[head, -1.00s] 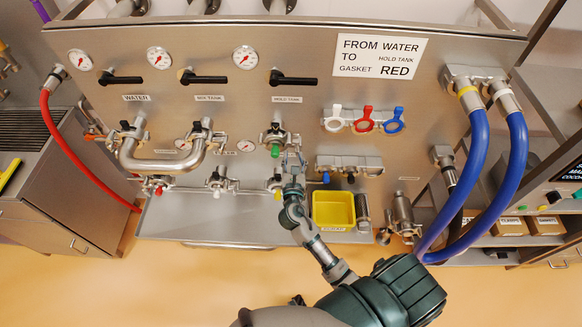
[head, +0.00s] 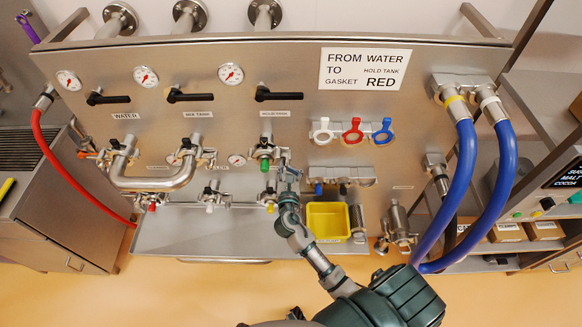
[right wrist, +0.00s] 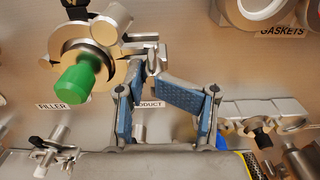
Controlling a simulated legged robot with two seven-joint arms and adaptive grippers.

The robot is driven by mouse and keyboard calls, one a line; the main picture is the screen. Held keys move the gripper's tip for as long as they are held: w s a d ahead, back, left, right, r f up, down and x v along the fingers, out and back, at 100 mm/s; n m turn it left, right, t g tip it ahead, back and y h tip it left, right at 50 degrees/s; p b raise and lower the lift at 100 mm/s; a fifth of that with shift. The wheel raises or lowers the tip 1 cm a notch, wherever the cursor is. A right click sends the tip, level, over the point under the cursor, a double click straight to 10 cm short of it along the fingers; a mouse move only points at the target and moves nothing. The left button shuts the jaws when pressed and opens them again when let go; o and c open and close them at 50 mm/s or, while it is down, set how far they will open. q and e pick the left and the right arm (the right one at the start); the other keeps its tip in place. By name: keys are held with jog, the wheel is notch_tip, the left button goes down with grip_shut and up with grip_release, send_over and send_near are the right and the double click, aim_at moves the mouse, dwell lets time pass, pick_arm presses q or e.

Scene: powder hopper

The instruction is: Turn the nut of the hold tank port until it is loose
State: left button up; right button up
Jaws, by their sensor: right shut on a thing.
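The hold tank port (head: 266,148) is on the steel panel under the hold tank handle, with a green cap (head: 265,164). In the right wrist view the green cap (right wrist: 76,84) sticks out of the round port, which has a clamp around it. The clamp's small silver nut (right wrist: 153,62) is at the port's right side. My right gripper (head: 286,168) is beside the port, on its right. In the right wrist view its blue-padded fingers (right wrist: 143,88) are closed in at the nut; the exact contact is partly hidden. My left gripper is out of view.
A yellow bin (head: 328,222) is below and right of the port. A curved steel pipe (head: 155,182) lies to the left. A valve with a yellow tip (head: 270,207) is just below. Two blue hoses (head: 463,190) hang at the right.

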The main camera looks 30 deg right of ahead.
jog(key=shift+w+a+r, duration=0.1)
jog(key=shift+a+r, duration=0.05)
jog(key=shift+a, duration=0.1)
jog(key=shift+r, duration=0.1)
jog(key=n+p, duration=0.6)
jog(key=p, duration=0.3)
jog(key=shift+a+n, duration=0.1)
jog(key=shift+n, duration=0.2)
jog(key=shift+f+n, duration=0.2)
jog(key=shift+n, duration=0.5)
jog(key=shift+a, duration=0.1)
